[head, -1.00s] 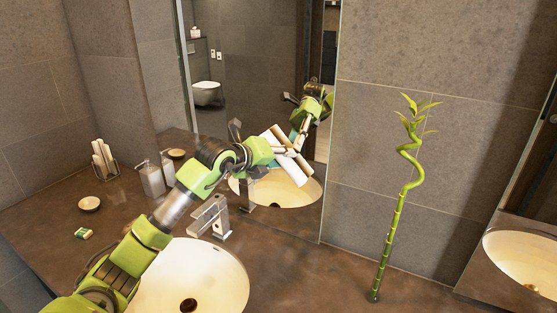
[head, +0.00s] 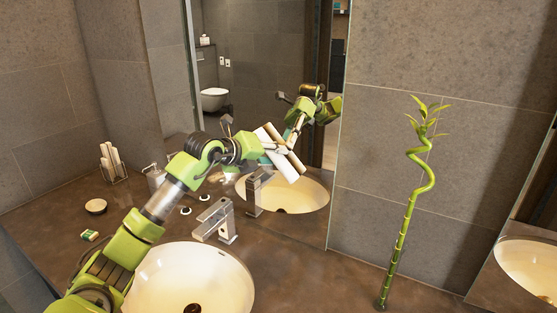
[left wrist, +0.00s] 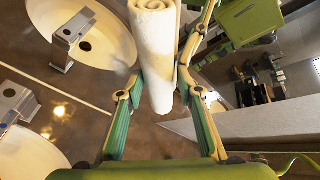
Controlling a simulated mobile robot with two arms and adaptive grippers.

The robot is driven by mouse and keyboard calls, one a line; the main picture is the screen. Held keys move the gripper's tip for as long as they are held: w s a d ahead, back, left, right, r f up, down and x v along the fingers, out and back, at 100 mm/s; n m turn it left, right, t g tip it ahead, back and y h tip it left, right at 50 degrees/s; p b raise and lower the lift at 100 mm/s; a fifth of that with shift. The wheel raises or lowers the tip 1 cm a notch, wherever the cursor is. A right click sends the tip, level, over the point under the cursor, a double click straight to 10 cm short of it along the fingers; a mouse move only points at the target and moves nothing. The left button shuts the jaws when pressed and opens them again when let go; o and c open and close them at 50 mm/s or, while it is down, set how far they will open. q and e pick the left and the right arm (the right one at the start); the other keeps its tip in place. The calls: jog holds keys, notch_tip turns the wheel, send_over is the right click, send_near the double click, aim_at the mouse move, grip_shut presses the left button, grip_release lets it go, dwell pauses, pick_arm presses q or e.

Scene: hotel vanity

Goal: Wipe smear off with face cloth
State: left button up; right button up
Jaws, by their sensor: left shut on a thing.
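My left arm reaches from the lower left over the sink to the mirror. My left gripper (head: 262,157) is close to the mirror and shut on a rolled white face cloth (head: 268,145). The cloth and its reflection overlap in the head view, so I cannot tell whether it touches the glass. In the left wrist view, the cloth (left wrist: 158,60) stands upright between the two fingers (left wrist: 160,100) as a thick roll. I cannot clearly make out the smear in either view. My right gripper is not in view.
A white sink (head: 215,275) and a chrome faucet (head: 216,220) lie below my arm. A soap dispenser (head: 154,177), small dish (head: 96,206), soap box (head: 89,235) and rolled-towel rack (head: 112,162) are left. A bamboo stalk (head: 400,240) stands right of the mirror (head: 250,80).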

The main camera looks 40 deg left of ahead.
pick_arm(q)
jog(key=a+b, duration=0.1)
jog(key=a, duration=0.5)
jog(key=shift+s, duration=0.35)
dwell(0.3)
jog(key=shift+a, duration=0.1)
jog(key=s+b, duration=0.7)
jog(key=b, duration=0.1)
jog(key=shift+d+b, duration=0.4)
jog(key=shift+d, duration=0.05)
